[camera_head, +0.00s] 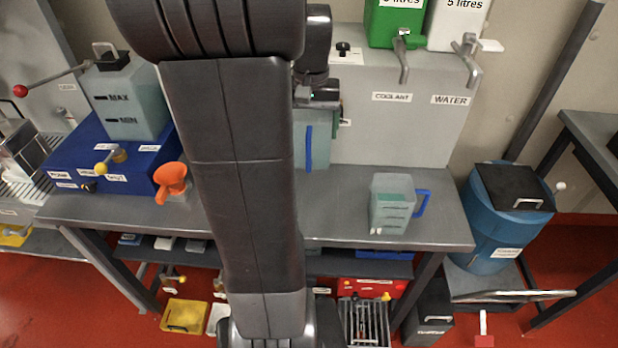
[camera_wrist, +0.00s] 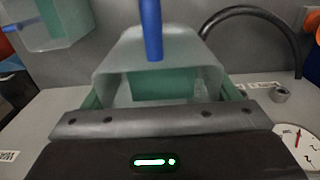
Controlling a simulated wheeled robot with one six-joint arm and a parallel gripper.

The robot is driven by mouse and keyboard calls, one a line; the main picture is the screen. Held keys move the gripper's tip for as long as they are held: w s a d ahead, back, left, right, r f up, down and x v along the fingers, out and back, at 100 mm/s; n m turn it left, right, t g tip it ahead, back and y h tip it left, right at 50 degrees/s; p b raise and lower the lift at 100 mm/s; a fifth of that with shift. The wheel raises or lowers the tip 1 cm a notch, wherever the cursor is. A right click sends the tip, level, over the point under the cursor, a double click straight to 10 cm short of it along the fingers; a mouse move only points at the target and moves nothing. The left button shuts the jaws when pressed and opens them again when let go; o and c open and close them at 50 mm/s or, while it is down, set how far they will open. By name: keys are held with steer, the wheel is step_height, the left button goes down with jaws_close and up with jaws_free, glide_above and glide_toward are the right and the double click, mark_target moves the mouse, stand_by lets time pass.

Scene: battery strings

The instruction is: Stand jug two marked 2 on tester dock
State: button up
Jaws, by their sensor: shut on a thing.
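My gripper (camera_wrist: 160,118) is shut on a translucent jug (camera_wrist: 165,65) with a blue upright handle and greenish contents. In the head view this jug (camera_head: 312,148) shows just right of my arm, partly hidden by it. No number shows on the jug. A second translucent jug (camera_head: 395,205) with a blue handle and level marks stands on the bench at right. It also shows at upper left in the wrist view (camera_wrist: 60,22). A dial with a red needle (camera_wrist: 297,142) lies at right in the wrist view. I cannot tell whether it belongs to the tester dock.
A grey stand (camera_head: 420,125) labelled COOLANT and WATER is behind the bench (camera_head: 345,228). An orange funnel (camera_head: 172,180) and a blue box (camera_head: 118,172) with a tank are at left. A blue barrel (camera_head: 500,225) stands at right. A black hose (camera_wrist: 257,12) arches behind the held jug.

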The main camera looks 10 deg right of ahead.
step_height(320, 180, down, 15)
stand_by(0.4)
steer(key=shift+f, duration=0.1)
steer(key=shift+f, duration=0.15)
steer(key=o, duration=1.3)
